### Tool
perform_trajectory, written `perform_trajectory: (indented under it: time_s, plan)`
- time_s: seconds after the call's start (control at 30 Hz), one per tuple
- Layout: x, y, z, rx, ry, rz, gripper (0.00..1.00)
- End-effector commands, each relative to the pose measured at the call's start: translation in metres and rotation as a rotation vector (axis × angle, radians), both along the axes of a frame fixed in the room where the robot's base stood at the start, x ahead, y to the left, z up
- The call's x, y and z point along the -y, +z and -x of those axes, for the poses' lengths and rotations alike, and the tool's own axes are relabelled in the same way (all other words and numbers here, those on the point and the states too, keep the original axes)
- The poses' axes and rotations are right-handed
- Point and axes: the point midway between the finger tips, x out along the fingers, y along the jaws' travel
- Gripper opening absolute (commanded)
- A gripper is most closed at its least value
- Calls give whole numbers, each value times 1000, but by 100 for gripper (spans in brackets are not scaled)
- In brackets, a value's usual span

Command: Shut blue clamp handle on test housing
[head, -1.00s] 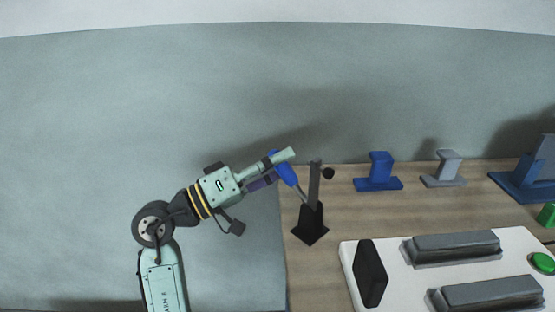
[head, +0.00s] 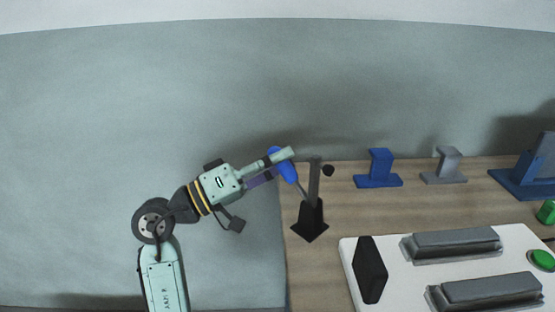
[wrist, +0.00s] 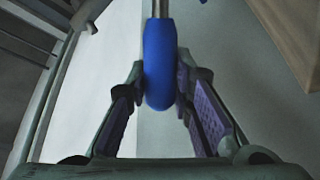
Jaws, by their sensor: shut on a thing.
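The blue clamp handle (head: 288,172) is tilted up and to the left from the black clamp stand (head: 311,219) at the left edge of the table. My gripper (head: 284,158) is at the handle. In the wrist view my gripper (wrist: 159,95) has its purple-padded fingers shut on the blue handle (wrist: 159,60), with its rounded end between them. A metal rod (wrist: 160,8) runs on from the handle at the top. In the head view my fingers partly cover the handle.
A white base (head: 395,295) with grey blocks (head: 455,243), a black block (head: 370,270) and a green button (head: 541,260) stands front right. A blue stand (head: 379,168) and a grey stand (head: 445,166) are behind. Bare wooden table (head: 350,215) lies between.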

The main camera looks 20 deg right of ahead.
Motion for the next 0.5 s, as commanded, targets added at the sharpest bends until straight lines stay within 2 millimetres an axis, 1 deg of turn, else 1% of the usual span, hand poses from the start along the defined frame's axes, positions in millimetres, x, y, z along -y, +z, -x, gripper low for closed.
perform_trajectory:
  time_s: [0.5]
  plan:
    - [1, 2, 1, 26, 0, -13, 0]
